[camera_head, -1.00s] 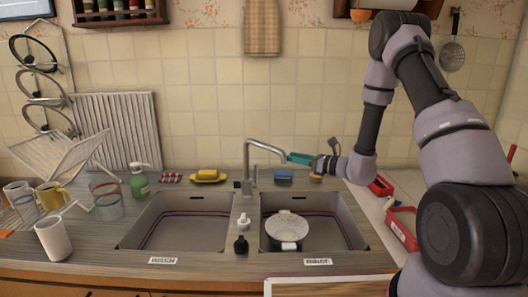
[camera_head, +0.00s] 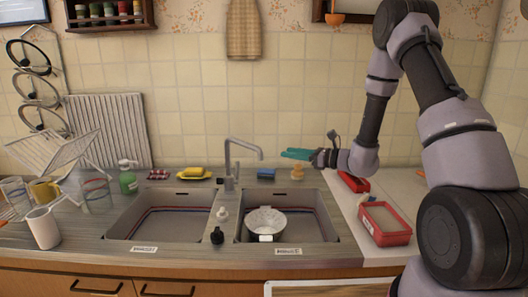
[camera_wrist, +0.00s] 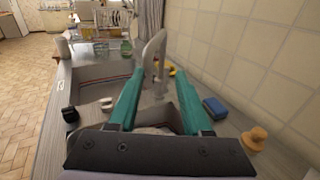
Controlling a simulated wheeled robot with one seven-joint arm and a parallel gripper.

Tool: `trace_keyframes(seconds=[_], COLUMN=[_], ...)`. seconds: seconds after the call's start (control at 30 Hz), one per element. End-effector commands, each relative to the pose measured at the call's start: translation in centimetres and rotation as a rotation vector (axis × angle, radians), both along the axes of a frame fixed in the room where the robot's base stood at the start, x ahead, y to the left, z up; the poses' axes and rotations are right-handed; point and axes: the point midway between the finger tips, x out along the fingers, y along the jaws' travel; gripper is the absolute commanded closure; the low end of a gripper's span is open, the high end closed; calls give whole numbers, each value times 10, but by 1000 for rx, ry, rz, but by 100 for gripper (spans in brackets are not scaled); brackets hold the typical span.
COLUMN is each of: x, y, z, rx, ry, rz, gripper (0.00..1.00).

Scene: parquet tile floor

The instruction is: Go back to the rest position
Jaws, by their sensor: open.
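My gripper (camera_head: 297,154) has teal fingers and hangs over the back right of the sink, pointing left. In the wrist view the two fingers (camera_wrist: 160,95) are spread apart with nothing held between them. The metal faucet (camera_head: 229,160) stands to the left of the fingers in the head view, and it shows between and beyond them in the wrist view. A white and grey pot (camera_head: 266,221) sits in the right sink basin, apart from the gripper.
A blue sponge (camera_head: 266,174) and a wooden knob-like item (camera_head: 297,172) lie behind the sink. A yellow sponge (camera_head: 194,172) sits left of the faucet. Red containers (camera_head: 385,224) stand at right. Cups, including a white mug (camera_head: 43,228), and a tilted dish rack (camera_head: 50,152) crowd the left.

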Motion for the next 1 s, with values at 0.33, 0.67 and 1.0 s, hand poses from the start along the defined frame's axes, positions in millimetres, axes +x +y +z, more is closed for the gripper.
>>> trace_keyframes(seconds=[0.33, 0.67, 1.0], x=[-44, -141, -232], y=[16, 12, -44], z=[61, 134, 175], rx=[-133, -489, -1033], ry=[-126, -389, -706], rz=[198, 514, 736], gripper=[51, 51, 51])
